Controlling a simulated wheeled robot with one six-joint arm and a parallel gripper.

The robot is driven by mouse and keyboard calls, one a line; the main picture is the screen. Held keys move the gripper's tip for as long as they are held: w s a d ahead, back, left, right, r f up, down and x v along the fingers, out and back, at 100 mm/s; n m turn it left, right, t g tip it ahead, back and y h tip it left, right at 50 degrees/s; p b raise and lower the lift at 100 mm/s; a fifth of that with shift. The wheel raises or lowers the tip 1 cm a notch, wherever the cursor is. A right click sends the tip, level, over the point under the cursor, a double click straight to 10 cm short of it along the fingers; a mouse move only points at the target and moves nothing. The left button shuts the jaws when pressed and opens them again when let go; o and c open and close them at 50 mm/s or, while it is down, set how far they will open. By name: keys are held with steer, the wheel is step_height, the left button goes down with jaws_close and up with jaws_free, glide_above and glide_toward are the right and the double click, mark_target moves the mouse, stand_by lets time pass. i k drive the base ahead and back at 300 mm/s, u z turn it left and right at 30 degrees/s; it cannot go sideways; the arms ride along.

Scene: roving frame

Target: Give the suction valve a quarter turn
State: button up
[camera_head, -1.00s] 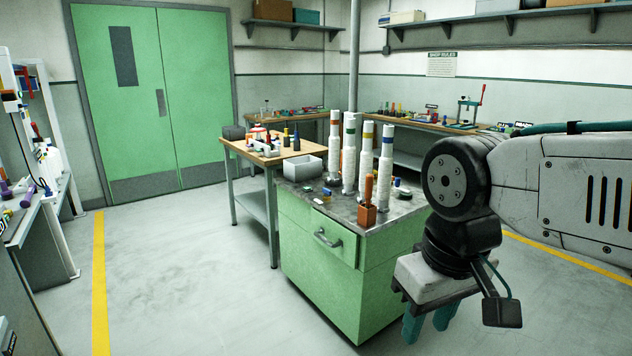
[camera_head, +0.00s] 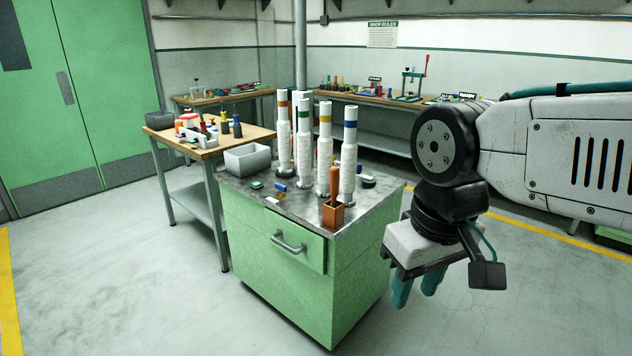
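I cannot make out which thing is the suction valve. Several white, ribbed upright columns with coloured bands, such as the blue-banded one (camera_head: 348,160), stand on the metal top of a green cabinet (camera_head: 275,270). My gripper (camera_head: 415,288) hangs at the right, pointing down, in front of the cabinet's right side. Its two teal fingers are apart with nothing seen between them. The arm hides part of the room behind it.
An orange-brown box with a handled tool (camera_head: 333,213) and a grey bin (camera_head: 247,158) stand on the cabinet. A wooden side table (camera_head: 190,148) holds small items. A red-handled press (camera_head: 412,85) stands on the back bench. Floor at the left is clear.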

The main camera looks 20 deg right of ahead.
mark_target(282, 188)
steer(key=u, duration=0.2)
steer(key=i, duration=1.7)
steer(key=z, duration=0.5)
